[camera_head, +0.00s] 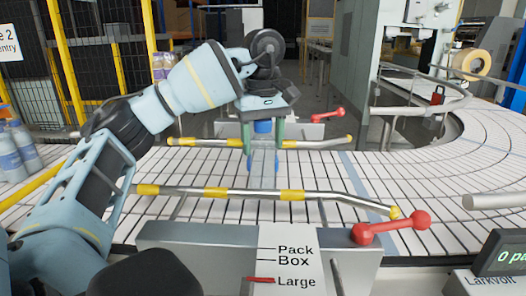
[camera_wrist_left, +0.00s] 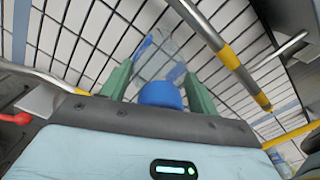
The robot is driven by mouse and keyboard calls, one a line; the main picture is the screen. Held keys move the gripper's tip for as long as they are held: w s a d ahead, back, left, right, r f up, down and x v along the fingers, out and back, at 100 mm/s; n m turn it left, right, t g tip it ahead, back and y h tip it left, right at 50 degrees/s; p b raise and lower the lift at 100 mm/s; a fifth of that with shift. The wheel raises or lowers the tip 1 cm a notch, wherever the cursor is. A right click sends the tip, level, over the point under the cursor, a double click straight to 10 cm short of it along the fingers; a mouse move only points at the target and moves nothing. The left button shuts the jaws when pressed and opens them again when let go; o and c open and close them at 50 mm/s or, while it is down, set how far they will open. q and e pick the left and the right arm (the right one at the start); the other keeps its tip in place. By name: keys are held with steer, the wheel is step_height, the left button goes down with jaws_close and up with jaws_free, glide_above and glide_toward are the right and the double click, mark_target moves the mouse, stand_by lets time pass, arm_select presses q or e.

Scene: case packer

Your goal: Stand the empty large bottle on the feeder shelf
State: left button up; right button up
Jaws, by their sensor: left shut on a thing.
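My left gripper (camera_head: 263,137) points down over the conveyor, with its green fingers on either side of a clear bottle (camera_head: 262,170) with a blue cap (camera_head: 263,126). The bottle looks upright and see-through, between the two striped guide rails; I cannot tell whether its base touches the belt. In the left wrist view the blue cap (camera_wrist_left: 160,94) sits between the green fingers (camera_wrist_left: 160,88), with the clear body (camera_wrist_left: 165,50) beyond it. No feeder shelf can be made out for certain. My right gripper is not in view.
A near striped rail (camera_head: 275,194) and a far one (camera_head: 300,144) flank the bottle. In front is a grey housing (camera_head: 190,240) with a Pack Box Large label and a red-knobbed lever (camera_head: 391,228). Several bottles (camera_head: 20,145) stand at far left. The belt (camera_head: 400,172) right is clear.

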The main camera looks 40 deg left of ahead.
arm_select(q)
steer(key=shift+f, duration=1.45)
steer(key=shift+f, duration=0.15)
steer(key=o, duration=1.2)
steer(key=shift+r, duration=6.15)
